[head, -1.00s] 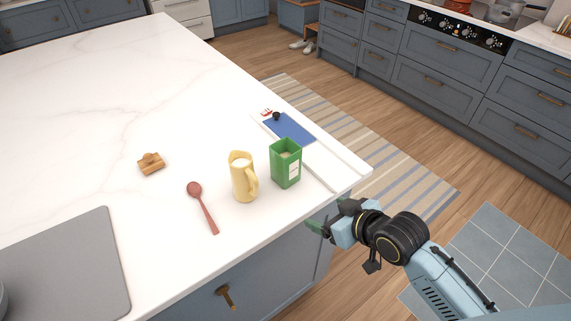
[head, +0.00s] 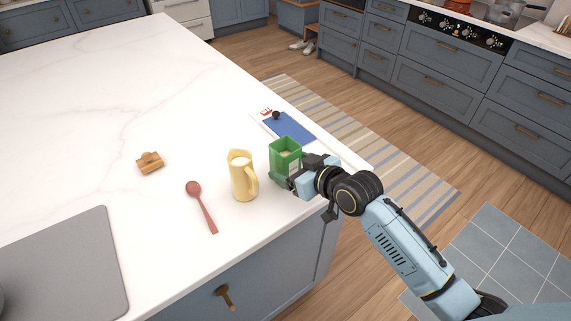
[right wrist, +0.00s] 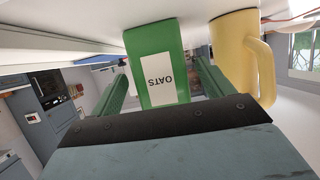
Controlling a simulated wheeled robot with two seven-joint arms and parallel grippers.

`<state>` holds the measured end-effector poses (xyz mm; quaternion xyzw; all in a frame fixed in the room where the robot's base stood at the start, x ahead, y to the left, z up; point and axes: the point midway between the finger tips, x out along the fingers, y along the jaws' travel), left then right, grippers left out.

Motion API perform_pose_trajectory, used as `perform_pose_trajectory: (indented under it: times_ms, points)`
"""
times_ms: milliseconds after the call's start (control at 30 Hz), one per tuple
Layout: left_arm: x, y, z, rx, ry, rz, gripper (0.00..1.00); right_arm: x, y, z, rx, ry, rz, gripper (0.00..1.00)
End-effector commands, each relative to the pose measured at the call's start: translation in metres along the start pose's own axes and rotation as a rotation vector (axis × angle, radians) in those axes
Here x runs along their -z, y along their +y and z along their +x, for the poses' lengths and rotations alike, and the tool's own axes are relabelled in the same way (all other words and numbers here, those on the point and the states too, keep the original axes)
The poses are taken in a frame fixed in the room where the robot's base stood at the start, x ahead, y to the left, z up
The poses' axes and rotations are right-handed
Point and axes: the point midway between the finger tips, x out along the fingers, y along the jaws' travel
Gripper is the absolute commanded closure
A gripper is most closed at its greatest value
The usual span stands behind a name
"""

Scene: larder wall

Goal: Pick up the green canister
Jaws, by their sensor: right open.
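The green canister (head: 284,149) stands upright and open-topped near the right edge of the white counter. It also fills the middle of the right wrist view (right wrist: 150,50), upside down, with a white "OATS" label. My right gripper (head: 289,175) is at the canister's near right side and hides its lower part in the head view. It is open. In the right wrist view its green fingers (right wrist: 160,78) lie on either side of the canister, with gaps visible. My left gripper is not in view.
A yellow jug (head: 241,176) stands close to the left of the canister. A blue board or book (head: 289,127) lies behind it. A red-brown spoon (head: 201,206) and a wooden item (head: 150,163) lie farther left.

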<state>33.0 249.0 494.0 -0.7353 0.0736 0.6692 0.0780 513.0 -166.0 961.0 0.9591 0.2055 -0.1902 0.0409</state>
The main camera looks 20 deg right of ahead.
Motion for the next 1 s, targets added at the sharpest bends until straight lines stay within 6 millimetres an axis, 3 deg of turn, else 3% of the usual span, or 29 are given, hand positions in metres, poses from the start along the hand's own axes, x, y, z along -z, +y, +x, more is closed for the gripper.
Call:
perform_pose_trajectory:
  times_ms: [200, 500, 900, 1000]
  points:
    - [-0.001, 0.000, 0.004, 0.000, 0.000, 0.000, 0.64, 0.000, -0.001, 0.027, -0.001, 0.000, 0.002, 0.20]
    - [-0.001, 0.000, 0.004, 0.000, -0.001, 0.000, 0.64, 0.000, -0.001, 0.031, -0.001, -0.001, 0.000, 0.21]
    - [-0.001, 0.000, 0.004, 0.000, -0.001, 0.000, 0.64, 0.000, -0.001, 0.030, -0.001, -0.001, 0.000, 0.74]
    - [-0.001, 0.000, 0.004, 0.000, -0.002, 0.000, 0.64, 0.001, -0.001, 0.030, -0.001, 0.002, 0.000, 0.74]
